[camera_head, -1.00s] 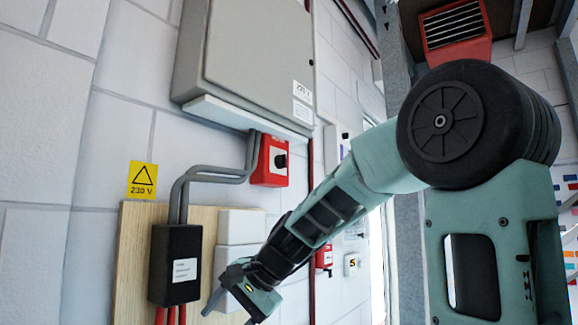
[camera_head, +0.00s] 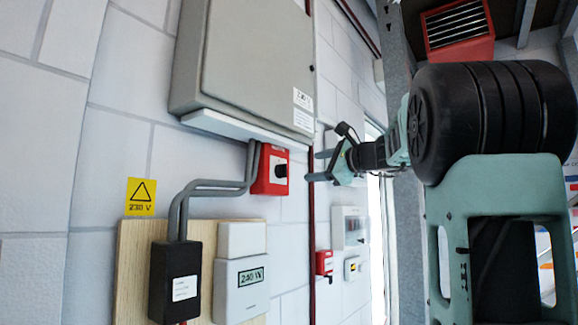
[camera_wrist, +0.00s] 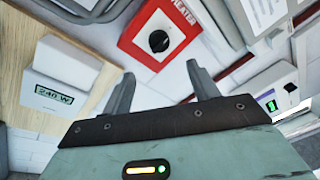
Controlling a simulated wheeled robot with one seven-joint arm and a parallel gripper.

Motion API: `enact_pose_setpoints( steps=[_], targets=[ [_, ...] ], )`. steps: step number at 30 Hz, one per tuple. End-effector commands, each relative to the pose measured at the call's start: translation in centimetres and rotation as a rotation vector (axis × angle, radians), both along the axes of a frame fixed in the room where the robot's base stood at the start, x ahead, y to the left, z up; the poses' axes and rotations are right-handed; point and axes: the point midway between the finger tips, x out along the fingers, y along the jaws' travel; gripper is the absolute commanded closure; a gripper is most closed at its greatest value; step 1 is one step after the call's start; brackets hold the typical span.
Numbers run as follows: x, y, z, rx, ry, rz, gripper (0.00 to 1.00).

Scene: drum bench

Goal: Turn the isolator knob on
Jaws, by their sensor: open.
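The isolator is a red box (camera_head: 270,170) with a white plate and a round black knob (camera_head: 281,170), on the wall under the grey cabinet. In the wrist view the knob (camera_wrist: 159,41) sits in the middle of the white plate, next to lettering that reads "HEATER". Its set position is too small to tell. My gripper (camera_head: 314,165) is open and empty, to the right of the knob and apart from it. In the wrist view the two fingers (camera_wrist: 160,72) point up toward the red box, with the knob showing beyond and between them.
A grey cabinet (camera_head: 250,65) with a ledge hangs above the isolator. Grey conduits (camera_head: 210,188) run left to a black box (camera_head: 175,275). A display box (camera_head: 240,300) reads 240 W. A small red box (camera_head: 324,262) and a white meter box (camera_head: 350,228) are lower right.

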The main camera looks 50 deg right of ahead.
Motion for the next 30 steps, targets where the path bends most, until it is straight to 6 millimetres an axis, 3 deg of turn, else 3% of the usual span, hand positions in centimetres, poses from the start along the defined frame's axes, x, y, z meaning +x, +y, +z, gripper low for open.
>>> enact_pose_setpoints(
  steps=[9,15,21,30],
  targets=[
    [6.7,-0.6,0.4,0.003,0.003,0.002,0.40],
    [9.7,-0.8,0.2,0.001,0.002,0.002,0.40],
    [11.0,-0.9,0.0,0.000,0.001,0.000,0.40],
    [11.1,-0.9,-0.1,-0.001,0.001,0.000,0.43]
  ],
)
